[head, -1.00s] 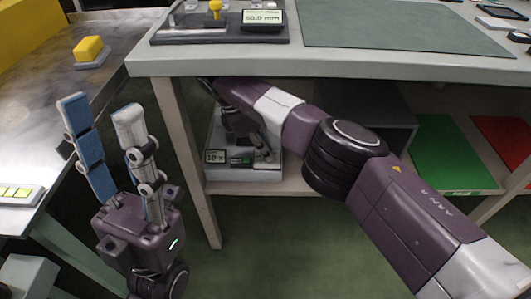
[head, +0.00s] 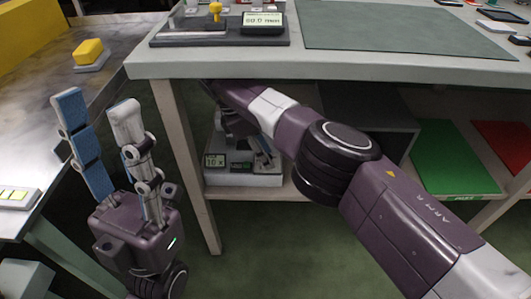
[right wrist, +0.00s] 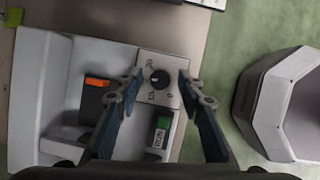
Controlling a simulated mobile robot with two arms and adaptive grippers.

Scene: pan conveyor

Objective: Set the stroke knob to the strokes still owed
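The stroke knob (right wrist: 159,78) is a small black dial with a light pointer mark. It sits on a pale marked plate (right wrist: 150,62) of the light grey machine in the right wrist view. My right gripper (right wrist: 159,80) is open, its fingertips on either side of the knob with gaps; contact is not visible. My left gripper (head: 96,103) is open and empty.
The tabletop (head: 340,66) overhangs my right arm. A grey open box (head: 370,125) and a green panel (head: 450,155) are to the right on the shelf.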

